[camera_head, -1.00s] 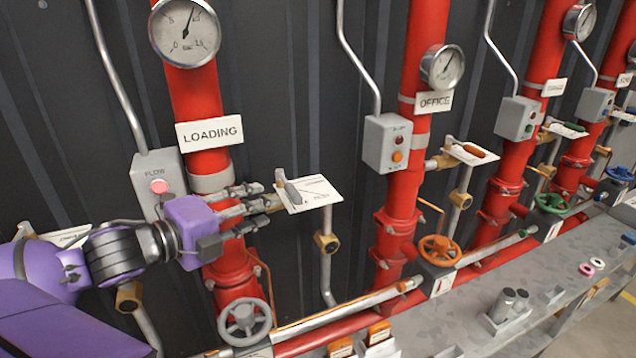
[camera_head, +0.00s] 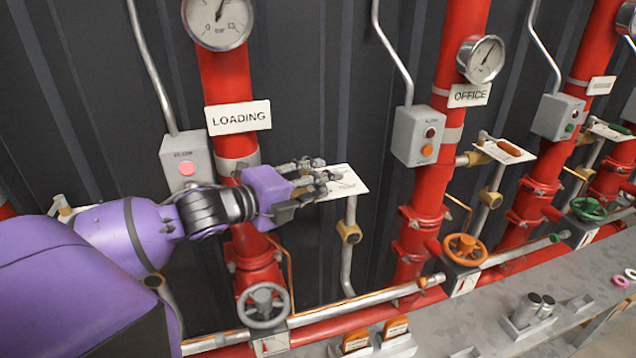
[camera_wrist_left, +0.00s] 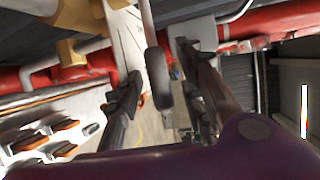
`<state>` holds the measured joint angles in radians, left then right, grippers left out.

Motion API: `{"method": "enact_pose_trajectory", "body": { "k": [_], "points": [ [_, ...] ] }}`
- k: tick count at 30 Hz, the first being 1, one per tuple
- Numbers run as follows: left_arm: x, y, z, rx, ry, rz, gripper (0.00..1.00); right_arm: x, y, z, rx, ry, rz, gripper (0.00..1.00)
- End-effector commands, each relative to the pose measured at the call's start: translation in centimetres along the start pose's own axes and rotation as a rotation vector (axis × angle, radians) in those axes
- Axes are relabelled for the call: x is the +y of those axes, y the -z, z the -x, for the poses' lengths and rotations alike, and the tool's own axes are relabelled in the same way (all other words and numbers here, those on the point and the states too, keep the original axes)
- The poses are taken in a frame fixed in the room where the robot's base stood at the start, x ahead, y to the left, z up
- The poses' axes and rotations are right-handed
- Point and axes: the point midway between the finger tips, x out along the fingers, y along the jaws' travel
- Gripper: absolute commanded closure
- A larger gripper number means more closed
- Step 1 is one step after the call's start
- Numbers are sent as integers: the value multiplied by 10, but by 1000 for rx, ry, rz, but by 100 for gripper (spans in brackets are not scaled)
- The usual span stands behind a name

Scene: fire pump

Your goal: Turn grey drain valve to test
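The grey drain valve sits on the LOADING riser, with its white label plate (camera_head: 347,184) beside my left gripper (camera_head: 322,176). In the head view the gripper's fingers cover the grey lever. In the left wrist view the dark grey lever handle (camera_wrist_left: 158,76) lies between the two spread fingers of my left gripper (camera_wrist_left: 160,65). A gap shows between the handle and the right-hand finger; the left-hand finger is close beside the handle, and contact cannot be told. My right gripper is not in view.
The LOADING riser (camera_head: 228,85) stands behind my wrist, with a grey flow box (camera_head: 187,160) to its left. A grey handwheel (camera_head: 264,305) is below. The OFFICE riser (camera_head: 440,185) and its orange-levered valve (camera_head: 509,148) stand to the right. A grey bench (camera_head: 480,312) runs along the front.

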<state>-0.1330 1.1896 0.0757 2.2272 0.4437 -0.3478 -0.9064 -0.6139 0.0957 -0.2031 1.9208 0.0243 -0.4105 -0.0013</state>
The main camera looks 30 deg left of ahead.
Motion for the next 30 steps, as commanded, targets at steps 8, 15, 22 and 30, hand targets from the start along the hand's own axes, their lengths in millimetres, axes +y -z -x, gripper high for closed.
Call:
{"method": "enact_pose_trajectory", "body": {
  "k": [8,15,22,30],
  "points": [
    [0,0,-3,0,0,0,64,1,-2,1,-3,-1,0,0],
    [0,0,-2,0,0,0,88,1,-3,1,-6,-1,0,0],
    [0,0,-2,0,-1,1,100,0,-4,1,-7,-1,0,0],
    [0,1,-5,-1,0,2,100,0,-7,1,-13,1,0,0]
  ]
}}
